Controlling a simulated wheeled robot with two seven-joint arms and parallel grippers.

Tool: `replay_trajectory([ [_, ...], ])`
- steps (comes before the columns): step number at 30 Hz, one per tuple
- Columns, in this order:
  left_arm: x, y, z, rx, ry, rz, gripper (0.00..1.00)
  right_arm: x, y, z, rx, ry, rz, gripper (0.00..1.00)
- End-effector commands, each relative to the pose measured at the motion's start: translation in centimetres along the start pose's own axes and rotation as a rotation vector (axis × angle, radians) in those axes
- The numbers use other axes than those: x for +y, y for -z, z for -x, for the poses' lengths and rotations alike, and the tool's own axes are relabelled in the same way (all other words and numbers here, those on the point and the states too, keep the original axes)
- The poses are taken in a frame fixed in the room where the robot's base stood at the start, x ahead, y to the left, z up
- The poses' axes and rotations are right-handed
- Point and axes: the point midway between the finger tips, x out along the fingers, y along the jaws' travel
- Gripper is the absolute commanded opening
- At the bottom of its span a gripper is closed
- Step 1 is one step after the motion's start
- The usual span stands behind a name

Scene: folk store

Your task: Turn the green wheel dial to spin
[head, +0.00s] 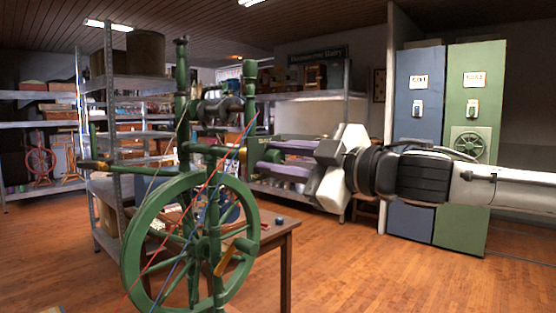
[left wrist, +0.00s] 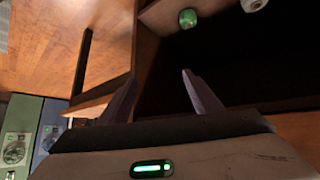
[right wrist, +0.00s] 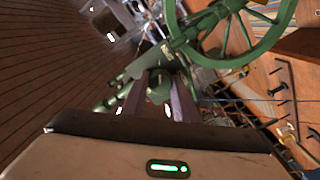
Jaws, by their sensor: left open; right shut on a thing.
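The large green wheel (head: 253,218) sits upright on a green spinning wheel frame (head: 183,110) at left centre in the head view. Red and blue strands run across it. The wheel also shows at the top of the right wrist view (right wrist: 268,42). My right gripper (head: 268,155) reaches in from the right, above the wheel's right side. Its purple fingers are shut on a green part of the frame, which shows between them in the right wrist view (right wrist: 158,90). My left gripper (left wrist: 158,80) is open and empty in the left wrist view. It is outside the head view.
A wooden table (head: 285,232) stands behind the wheel. Blue and green cabinets (head: 465,195) stand at the right; the green one carries a small round dial (head: 470,145). Metal shelves (head: 100,82) hold boxes at the left and back. The wooden floor is clear at front right.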

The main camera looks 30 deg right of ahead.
Motion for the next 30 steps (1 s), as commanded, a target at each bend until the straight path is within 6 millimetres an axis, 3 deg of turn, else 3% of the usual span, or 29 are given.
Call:
replay_trajectory([
  [9, 0.1, 0.1, 0.0, 0.002, -0.001, 0.001, 0.59, 0.0, 0.0, 0.0, 0.000, 0.001, 0.000, 0.04],
  [10, 0.0, 0.1, 0.0, 0.003, -0.001, 0.001, 0.59, 0.0, 0.0, 0.0, 0.000, 0.001, 0.000, 0.32],
  [13, 0.1, 0.1, 0.0, 0.003, -0.001, 0.001, 0.59, 0.0, 0.0, 0.0, 0.000, 0.001, 0.000, 0.45],
  [23, 0.0, 0.2, 0.1, 0.005, -0.001, 0.001, 0.59, 0.1, 0.0, 0.1, 0.000, -0.001, 0.000, 0.45],
  [30, 0.1, 0.8, 0.7, 0.008, 0.000, 0.004, 0.59, 0.5, 0.2, 1.8, 0.000, -0.007, -0.002, 0.45],
])
